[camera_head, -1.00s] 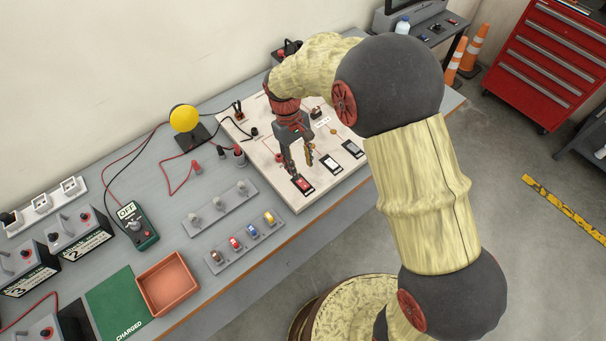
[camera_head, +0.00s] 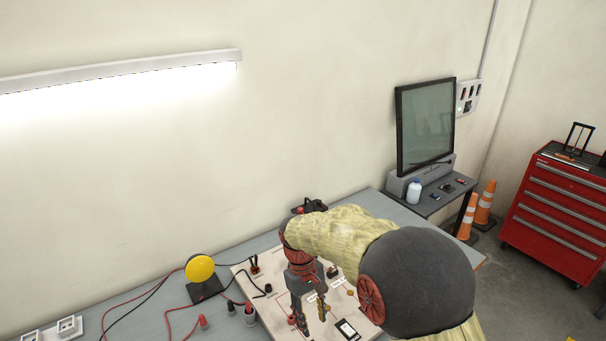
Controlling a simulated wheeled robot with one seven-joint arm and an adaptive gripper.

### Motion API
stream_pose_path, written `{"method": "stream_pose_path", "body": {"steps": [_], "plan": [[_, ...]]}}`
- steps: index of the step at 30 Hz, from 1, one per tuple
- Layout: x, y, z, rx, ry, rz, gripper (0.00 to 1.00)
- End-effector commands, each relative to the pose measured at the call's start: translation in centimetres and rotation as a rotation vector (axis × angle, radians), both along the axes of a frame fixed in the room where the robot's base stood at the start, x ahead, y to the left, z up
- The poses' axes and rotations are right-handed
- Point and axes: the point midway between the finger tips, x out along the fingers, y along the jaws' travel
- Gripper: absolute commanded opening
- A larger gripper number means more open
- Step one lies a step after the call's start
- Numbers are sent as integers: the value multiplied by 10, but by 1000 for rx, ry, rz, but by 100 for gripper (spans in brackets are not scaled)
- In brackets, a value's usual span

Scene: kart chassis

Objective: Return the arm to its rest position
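My gripper (camera_head: 311,326) points down over the white panel board (camera_head: 271,312) on the grey bench. Its two fingers are spread apart, with board surface visible between them and nothing held. My arm reaches in from the lower right and hides the right part of the board. Whether the fingertips touch the board cannot be told.
A yellow round lamp (camera_head: 200,268) stands left of the board, with red and black cables beside it. A screen (camera_head: 425,124) and a white bottle (camera_head: 414,191) stand at the back right. Orange cones (camera_head: 484,205) and a red tool chest (camera_head: 556,205) are on the floor at right.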

Motion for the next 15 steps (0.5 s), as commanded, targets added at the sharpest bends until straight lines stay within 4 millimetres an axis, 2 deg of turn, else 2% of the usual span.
{"method": "stream_pose_path", "body": {"steps": [3, 5, 8, 15], "plan": [[-14, -3, -14, -5, 6, -40, 38], [-25, -6, -16, -6, 7, -58, 38], [-44, -14, -2, 6, -22, -98, 38], [-86, -47, 48, 55, -139, -214, 38]]}}
